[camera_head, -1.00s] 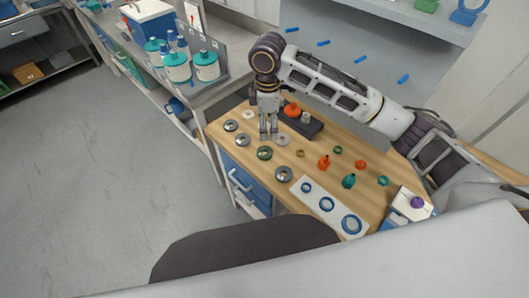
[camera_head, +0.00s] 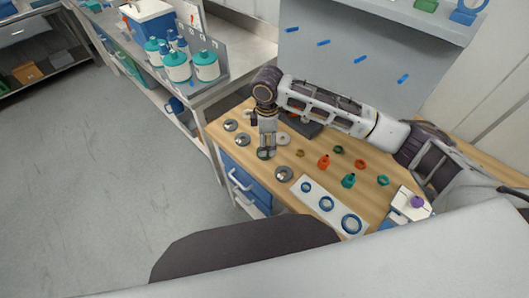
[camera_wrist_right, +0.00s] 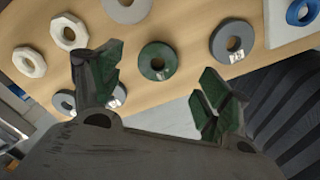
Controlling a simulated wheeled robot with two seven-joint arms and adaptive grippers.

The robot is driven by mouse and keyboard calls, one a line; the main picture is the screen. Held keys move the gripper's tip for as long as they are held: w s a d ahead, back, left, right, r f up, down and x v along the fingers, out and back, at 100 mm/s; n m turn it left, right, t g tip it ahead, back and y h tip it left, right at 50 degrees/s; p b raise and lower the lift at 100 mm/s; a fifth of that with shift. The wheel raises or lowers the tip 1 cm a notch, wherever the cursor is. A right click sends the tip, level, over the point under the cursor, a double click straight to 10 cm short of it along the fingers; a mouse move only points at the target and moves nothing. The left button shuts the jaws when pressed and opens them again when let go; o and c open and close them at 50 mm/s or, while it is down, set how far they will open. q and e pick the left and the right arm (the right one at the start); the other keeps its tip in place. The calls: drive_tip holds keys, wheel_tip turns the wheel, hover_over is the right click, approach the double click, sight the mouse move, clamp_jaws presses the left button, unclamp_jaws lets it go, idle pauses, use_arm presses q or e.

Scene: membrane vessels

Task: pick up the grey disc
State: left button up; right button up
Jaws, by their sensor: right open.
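Several ring-shaped discs lie on the wooden bench. A grey disc (camera_head: 279,175) is nearest the bench front; in the right wrist view what appears to be the same grey disc (camera_wrist_right: 221,44) lies right of a dark green disc (camera_wrist_right: 146,62). Two more grey discs (camera_head: 230,125) (camera_head: 242,139) lie at the left edge; in the wrist view they are partly hidden behind the left finger. A paler grey ring (camera_head: 284,139) lies farther back. My right gripper (camera_head: 266,153) is open and empty, pointing down over the green disc, which shows between its fingers. My left gripper is not in view.
A white tray (camera_head: 339,232) with blue rings lies at the bench front. Two cream nuts show in the wrist view (camera_wrist_right: 30,62) (camera_wrist_right: 68,31).

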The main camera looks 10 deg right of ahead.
drive_tip(key=shift+w+f, duration=0.1)
drive_tip(key=shift+f, duration=2.4)
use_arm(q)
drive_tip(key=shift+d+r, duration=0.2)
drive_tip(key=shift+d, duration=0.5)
use_arm(e)
drive_tip(key=shift+f, duration=0.1)
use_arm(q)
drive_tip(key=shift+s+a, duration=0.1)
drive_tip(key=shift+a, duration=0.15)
use_arm(e)
drive_tip(key=c, duration=1.1)
